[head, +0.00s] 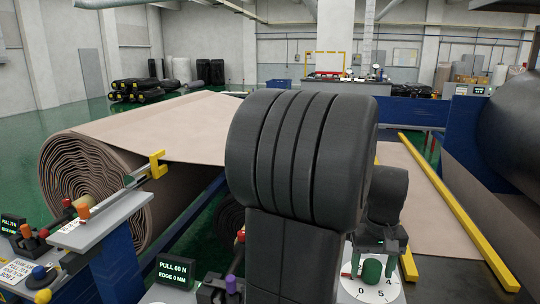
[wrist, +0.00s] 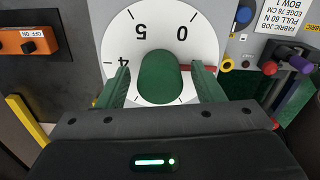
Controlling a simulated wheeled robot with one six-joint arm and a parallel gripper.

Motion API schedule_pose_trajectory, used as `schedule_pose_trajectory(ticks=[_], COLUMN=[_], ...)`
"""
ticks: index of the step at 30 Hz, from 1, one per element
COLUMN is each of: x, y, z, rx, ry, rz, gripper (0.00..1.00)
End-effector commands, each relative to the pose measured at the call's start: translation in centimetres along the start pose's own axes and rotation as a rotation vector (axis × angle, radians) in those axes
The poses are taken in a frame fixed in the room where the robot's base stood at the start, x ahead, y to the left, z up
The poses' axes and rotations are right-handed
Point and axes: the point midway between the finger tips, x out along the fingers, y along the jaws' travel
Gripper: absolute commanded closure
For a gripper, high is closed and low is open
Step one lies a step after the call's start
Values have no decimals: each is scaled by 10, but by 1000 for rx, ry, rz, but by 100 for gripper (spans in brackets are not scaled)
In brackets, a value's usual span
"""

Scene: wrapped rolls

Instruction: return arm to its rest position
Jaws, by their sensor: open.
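My gripper (head: 378,248) is low on the right of centre in the head view, just above a green knob (head: 371,271) on a white numbered dial (head: 353,290). In the wrist view my gripper (wrist: 161,72) is open, with one green finger on each side of the knob (wrist: 160,80) and a gap on both sides. The dial (wrist: 118,38) shows upside-down numbers there. Nothing is held. My dark arm link fills the middle of the head view and hides part of the machine behind it.
In the wrist view an orange switch box (wrist: 28,42) is at left, and coloured knobs, one of them red (wrist: 269,68), are at right. In the head view a large fabric roll (head: 85,175) stands left, with a yellow rail (head: 455,210) right. Display boxes (head: 175,273) line the front.

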Motion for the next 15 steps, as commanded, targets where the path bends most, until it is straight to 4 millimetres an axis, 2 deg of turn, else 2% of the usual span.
schedule_pose_trajectory(ticks=[15], x=[1], y=[0], z=[0], rx=[408], ry=[0], rz=[0], gripper=[39])
